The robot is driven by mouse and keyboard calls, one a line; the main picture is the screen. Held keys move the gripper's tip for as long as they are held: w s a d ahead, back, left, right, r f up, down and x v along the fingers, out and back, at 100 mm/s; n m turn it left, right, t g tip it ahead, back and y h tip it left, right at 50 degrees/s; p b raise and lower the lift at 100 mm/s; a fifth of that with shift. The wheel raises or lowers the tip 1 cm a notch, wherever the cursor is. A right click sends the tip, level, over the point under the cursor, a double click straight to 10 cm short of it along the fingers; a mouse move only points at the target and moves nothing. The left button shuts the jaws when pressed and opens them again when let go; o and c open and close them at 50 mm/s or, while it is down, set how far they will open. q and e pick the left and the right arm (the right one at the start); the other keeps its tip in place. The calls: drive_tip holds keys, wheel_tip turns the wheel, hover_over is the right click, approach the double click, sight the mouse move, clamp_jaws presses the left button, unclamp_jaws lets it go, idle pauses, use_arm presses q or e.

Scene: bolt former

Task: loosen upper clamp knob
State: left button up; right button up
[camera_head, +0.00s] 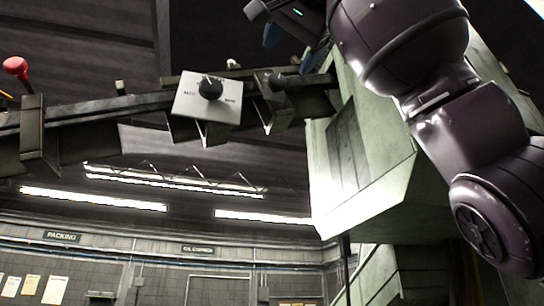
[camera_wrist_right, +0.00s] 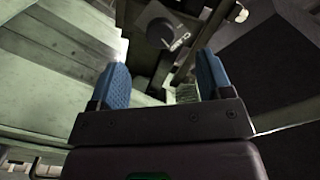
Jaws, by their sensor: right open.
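A dark round knob (camera_head: 276,82) sits on a bracket on the rail, just right of a white plate; I cannot tell for sure that it is the upper clamp knob. The white plate (camera_head: 185,105) carries a larger black knob (camera_head: 210,88) with lettering on both sides. My right gripper (camera_head: 289,47) is at the top, above and near the dark knob. In the right wrist view its two blue fingers (camera_wrist_right: 162,66) stand apart with nothing held between them. The lettered plate's knob (camera_wrist_right: 160,36) shows beyond the fingertips. My left gripper is not in view.
A dark rail (camera_head: 140,103) runs leftward to a red ball handle (camera_head: 15,66). A large pale green machine housing (camera_head: 370,160) stands right of the knobs, behind my right arm. Open space lies below the rail, with ceiling lights and a far wall beyond.

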sight(278, 79)
drive_tip(key=p+x, duration=0.2)
drive_tip(key=x, duration=0.4)
drive_tip(key=shift+w+r+p, duration=0.2)
drive_tip(key=shift+p, duration=0.15)
drive_tip(key=shift+w+n+p, duration=0.25)
drive_tip(key=shift+n+p, duration=0.1)
drive_tip(key=shift+n, duration=0.05)
drive_tip(key=shift+w+a+n+p, duration=0.15)
drive_tip(key=shift+n+p, duration=0.3)
drive_tip(key=shift+n, duration=0.35)
drive_tip(key=shift+s+d+n+p, duration=0.1)
drive_tip(key=shift+s+n+p, duration=0.15)
drive_tip(key=shift+n, duration=0.3)
drive_tip(key=shift+s+d+n+p, duration=0.1)
drive_tip(key=shift+d+n+p, duration=0.1)
drive_tip(key=shift+n, duration=0.35)
drive_tip(key=shift+f+n, duration=0.1)
drive_tip(key=shift+n, duration=0.4)
drive_tip(key=shift+w+a+f+n, duration=0.15)
drive_tip(key=shift+a+n, duration=0.15)
drive_tip(key=shift+n, duration=0.4)
drive_tip(key=shift+d+n, duration=0.15)
drive_tip(key=shift+n, duration=0.15)
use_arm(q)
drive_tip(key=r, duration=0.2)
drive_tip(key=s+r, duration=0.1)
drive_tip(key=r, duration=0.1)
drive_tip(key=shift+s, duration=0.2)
